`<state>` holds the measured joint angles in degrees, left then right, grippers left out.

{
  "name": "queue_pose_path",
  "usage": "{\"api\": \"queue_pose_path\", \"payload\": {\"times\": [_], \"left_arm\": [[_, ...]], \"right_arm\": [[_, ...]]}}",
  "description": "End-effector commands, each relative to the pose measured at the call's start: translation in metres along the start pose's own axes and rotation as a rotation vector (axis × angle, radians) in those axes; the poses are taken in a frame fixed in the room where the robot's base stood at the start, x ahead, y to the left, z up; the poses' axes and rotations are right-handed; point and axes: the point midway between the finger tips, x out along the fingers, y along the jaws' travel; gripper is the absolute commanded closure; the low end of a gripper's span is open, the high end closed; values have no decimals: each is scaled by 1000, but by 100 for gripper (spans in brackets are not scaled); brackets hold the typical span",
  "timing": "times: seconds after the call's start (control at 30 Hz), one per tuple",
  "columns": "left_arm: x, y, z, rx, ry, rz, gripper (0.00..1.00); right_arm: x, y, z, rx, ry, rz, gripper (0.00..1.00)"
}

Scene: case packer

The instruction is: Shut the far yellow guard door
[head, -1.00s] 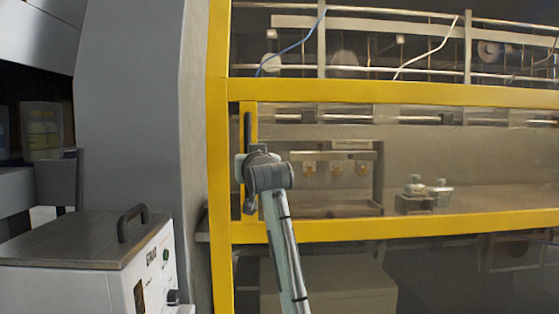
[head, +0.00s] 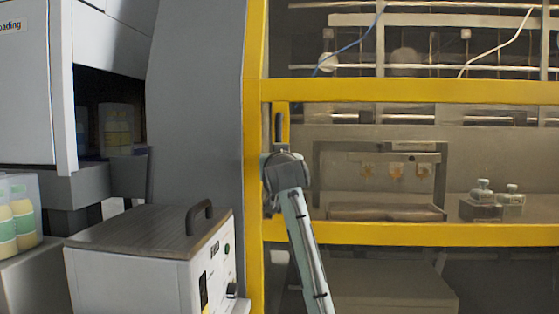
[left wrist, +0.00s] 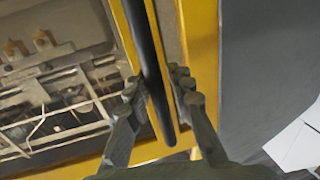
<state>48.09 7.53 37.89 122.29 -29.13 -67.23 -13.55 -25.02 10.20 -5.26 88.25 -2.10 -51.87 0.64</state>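The yellow guard door stands in the yellow frame (head: 400,91) of the machine in the head view. Its upright yellow edge strip (head: 284,125) and dark bar handle (head: 278,128) show near the frame's left post. In the left wrist view the handle (left wrist: 150,60) runs slantwise between the fingers. In the head view my left wrist (head: 285,172) hides the handle's lower part. The door lies close to the post; I cannot tell whether it is fully closed. My right gripper is not in view.
A white box machine with a grey lid (head: 150,228) stands at the lower left, in front of a grey column (head: 195,100). Bottles in a clear case (head: 20,215) stand at the far left. Small bottles (head: 483,190) sit inside the machine.

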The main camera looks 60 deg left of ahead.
Motion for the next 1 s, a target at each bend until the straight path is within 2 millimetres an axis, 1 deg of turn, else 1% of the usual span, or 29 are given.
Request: {"api": "queue_pose_path", "payload": {"times": [0.03, 0.1, 0.37, 0.47, 0.57, 0.8, 0.9, 1.0], "left_arm": [[0, -1, 0, 0, 0, -2, 71], [0, 0, 0, 0, 1, -1, 64], [0, 1, -1, -1, 2, 2, 64], [-5, 2, -1, -1, 3, 3, 64], [-18, 2, -1, -1, 3, 5, 64], [-69, 1, -1, -2, 4, 4, 64], [-89, 1, -1, -2, 3, 3, 64], [-104, 1, 0, -1, 2, 3, 64]], "right_arm": [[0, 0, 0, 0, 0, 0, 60], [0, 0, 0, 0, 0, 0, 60], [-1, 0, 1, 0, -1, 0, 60], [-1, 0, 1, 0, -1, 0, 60], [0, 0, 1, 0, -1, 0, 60], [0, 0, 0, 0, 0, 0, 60], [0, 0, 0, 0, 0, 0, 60], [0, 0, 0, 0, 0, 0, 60]]}}
